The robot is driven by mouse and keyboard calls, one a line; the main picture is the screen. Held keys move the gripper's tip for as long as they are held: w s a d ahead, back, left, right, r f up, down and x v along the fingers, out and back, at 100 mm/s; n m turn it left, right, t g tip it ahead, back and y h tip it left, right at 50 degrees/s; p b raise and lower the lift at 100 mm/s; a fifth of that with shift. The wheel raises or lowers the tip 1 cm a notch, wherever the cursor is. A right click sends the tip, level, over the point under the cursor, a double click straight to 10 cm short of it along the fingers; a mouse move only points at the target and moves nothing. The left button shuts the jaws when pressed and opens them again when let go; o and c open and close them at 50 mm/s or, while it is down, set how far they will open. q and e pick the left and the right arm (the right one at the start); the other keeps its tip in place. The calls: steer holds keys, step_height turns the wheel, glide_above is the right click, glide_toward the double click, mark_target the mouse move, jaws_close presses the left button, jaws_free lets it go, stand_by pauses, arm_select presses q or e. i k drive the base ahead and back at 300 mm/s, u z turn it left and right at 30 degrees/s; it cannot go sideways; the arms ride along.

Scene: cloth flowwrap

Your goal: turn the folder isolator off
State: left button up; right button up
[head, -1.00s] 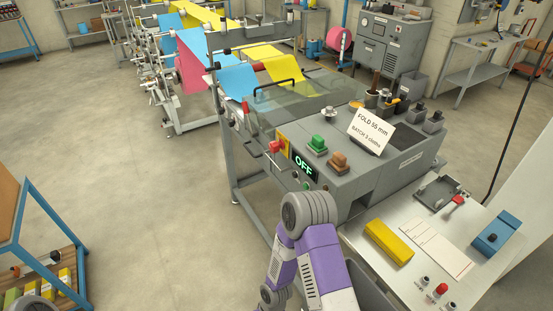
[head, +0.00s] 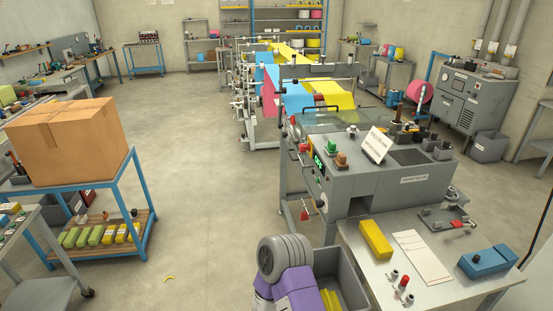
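The folder (head: 365,185) is the grey machine right of centre, with blue and yellow cloth feeding in at its back. On its left-facing side a red handle (head: 303,147) sits by a small yellow plate, which may be the isolator; its exact position is too small to tell. A green-lit display (head: 318,159) beside it is seen too obliquely to read now. Another red part (head: 306,215) shows lower on that side. A purple arm link of mine is at the bottom centre. Neither gripper is in view.
A side table (head: 440,280) with a yellow block (head: 375,240) and blue box (head: 487,262) stands at front right. A grey bin (head: 350,265) is beside my arm. A blue-framed cart (head: 110,190) with a carton (head: 70,140) stands left.

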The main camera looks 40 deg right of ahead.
mark_target(302, 147)
steer(key=z, duration=0.6)
steer(key=i, duration=0.7)
steer(key=z, duration=0.5)
steer(key=i, duration=1.15)
steer(key=u, duration=0.4)
